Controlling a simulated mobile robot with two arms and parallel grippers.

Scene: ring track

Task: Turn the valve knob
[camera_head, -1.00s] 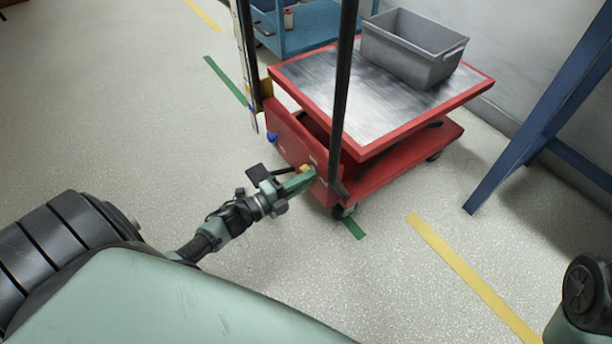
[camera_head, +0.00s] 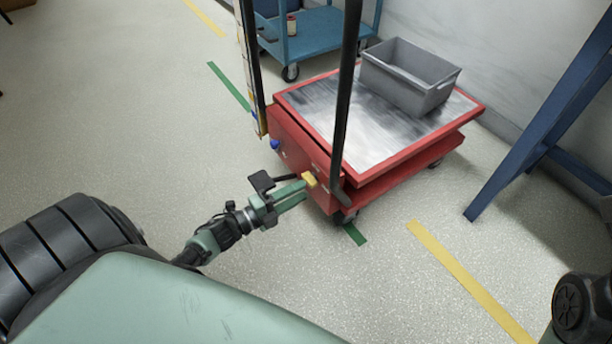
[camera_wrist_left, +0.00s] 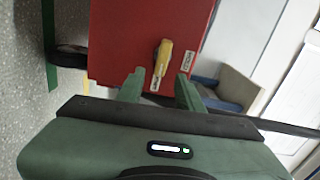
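The valve knob (camera_head: 310,179) is a small yellow lever on the red end face of a lift cart (camera_head: 295,150). My right gripper is not in view.
The cart has a metal-topped platform (camera_head: 360,132) carrying a grey bin (camera_head: 410,85). Dark handle posts (camera_head: 345,95) rise at its near end. A blue cart (camera_head: 310,35) stands behind, and a blue frame (camera_head: 545,125) at right. The floor at left is clear.

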